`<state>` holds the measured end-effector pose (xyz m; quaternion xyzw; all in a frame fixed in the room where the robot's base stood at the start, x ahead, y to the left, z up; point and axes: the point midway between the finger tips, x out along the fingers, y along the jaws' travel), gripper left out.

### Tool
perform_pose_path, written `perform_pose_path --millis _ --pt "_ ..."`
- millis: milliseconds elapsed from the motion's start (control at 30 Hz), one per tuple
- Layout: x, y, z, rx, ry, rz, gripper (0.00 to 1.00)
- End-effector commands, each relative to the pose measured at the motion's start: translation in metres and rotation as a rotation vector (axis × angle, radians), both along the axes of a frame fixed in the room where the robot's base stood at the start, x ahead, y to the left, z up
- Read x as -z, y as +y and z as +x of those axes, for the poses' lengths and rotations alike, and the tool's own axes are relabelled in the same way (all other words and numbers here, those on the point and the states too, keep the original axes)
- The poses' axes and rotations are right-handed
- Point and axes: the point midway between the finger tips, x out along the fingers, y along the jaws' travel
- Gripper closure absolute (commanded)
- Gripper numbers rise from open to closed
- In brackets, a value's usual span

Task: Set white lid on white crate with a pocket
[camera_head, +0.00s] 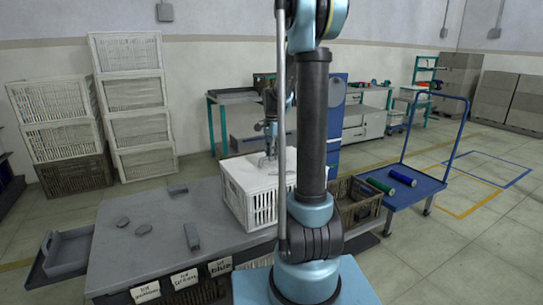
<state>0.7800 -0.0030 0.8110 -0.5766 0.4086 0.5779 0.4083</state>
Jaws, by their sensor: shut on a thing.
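The white crate (262,210) with slatted sides stands on the grey workbench, partly behind my arm. The white lid (243,171) is over the crate's top, level or nearly so. I cannot tell whether it is fully seated. My gripper (267,162) is above the lid, pointing down, and is shut on it at the top, near the far side. My arm column hides the right part of the crate and lid. The pocket cannot be made out in this view.
The grey workbench (150,225) carries several small dark pieces. A brown crate (366,212) is right of the white crate. A blue cart (425,190) holds a green and a blue roll. Stacked white crates (130,92) stand at the back left.

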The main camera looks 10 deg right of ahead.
Motion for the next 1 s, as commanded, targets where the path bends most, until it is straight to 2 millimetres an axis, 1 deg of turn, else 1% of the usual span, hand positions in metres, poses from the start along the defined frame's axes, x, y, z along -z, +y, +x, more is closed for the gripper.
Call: perform_pose_path --millis 200,233,267,300,333,633,767,867,1000 --pt "0.0 0.0 0.0 0.0 0.0 0.0 1.0" --pt "0.0 0.0 0.0 0.0 0.0 0.0 0.83" --pt "0.0 0.0 0.0 0.0 0.0 0.0 0.76" --pt "0.0 0.0 0.0 0.0 0.0 0.0 0.67" --pt "0.0 0.0 0.0 0.0 0.0 0.0 0.64" --pt "0.0 0.0 0.0 0.0 0.0 0.0 0.64" --pt "-0.005 0.0 0.0 0.0 0.0 0.0 0.64" --pt "-0.015 0.0 0.0 0.0 0.0 0.0 0.64" --pt "-0.038 0.0 0.0 0.0 0.0 0.0 0.64"
